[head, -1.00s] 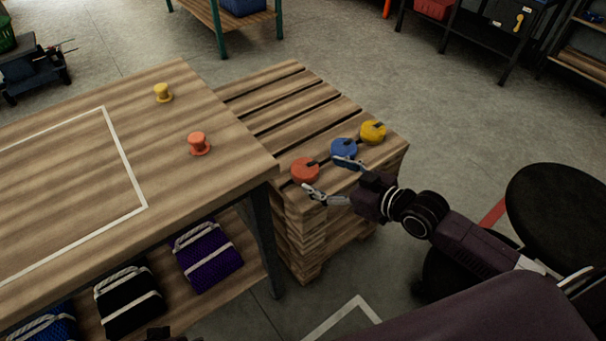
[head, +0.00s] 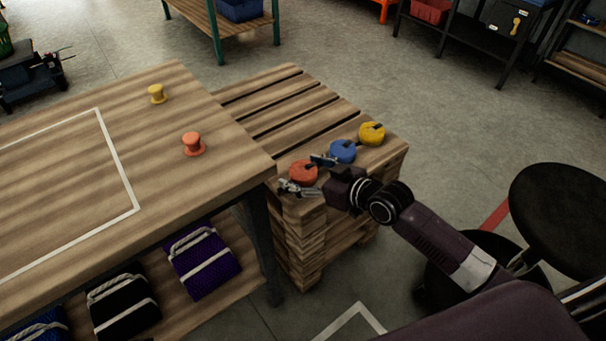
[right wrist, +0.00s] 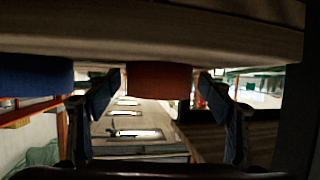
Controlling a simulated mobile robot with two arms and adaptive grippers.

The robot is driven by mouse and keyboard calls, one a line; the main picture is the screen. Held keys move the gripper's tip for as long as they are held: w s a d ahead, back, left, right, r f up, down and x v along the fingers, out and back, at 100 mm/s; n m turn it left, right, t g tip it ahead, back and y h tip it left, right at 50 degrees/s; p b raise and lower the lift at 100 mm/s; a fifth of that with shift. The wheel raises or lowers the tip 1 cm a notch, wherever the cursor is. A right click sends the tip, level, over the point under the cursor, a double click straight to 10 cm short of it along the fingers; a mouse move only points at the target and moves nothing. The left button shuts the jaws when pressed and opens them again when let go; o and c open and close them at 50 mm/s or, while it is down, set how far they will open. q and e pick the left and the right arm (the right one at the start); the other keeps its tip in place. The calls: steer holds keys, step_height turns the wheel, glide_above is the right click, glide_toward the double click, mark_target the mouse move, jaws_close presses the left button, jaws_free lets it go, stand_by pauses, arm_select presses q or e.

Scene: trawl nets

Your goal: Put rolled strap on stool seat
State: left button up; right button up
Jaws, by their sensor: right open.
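An orange-red rolled strap (head: 304,173), a blue one (head: 343,152) and a yellow one (head: 372,133) lie in a row on the pallet stack (head: 318,217). My right gripper (head: 302,174) is open at the orange-red strap, one finger on each side. In the right wrist view the orange-red strap (right wrist: 160,80) sits between the two spread fingers, and the blue strap (right wrist: 35,80) is at the left. I cannot tell whether the fingers touch it. The stool's round black seat (head: 560,215) is at the right and is bare. My left gripper is not in view.
A wooden table (head: 60,150) on the left holds an orange spool (head: 193,145) and a yellow spool (head: 157,94). Net bundles, one purple (head: 203,265), lie on its lower shelf. Open floor (head: 440,130) lies behind the stool.

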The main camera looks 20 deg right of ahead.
steer(key=c, duration=1.3)
steer(key=shift+c, duration=1.1)
steer(key=shift+r, duration=0.15)
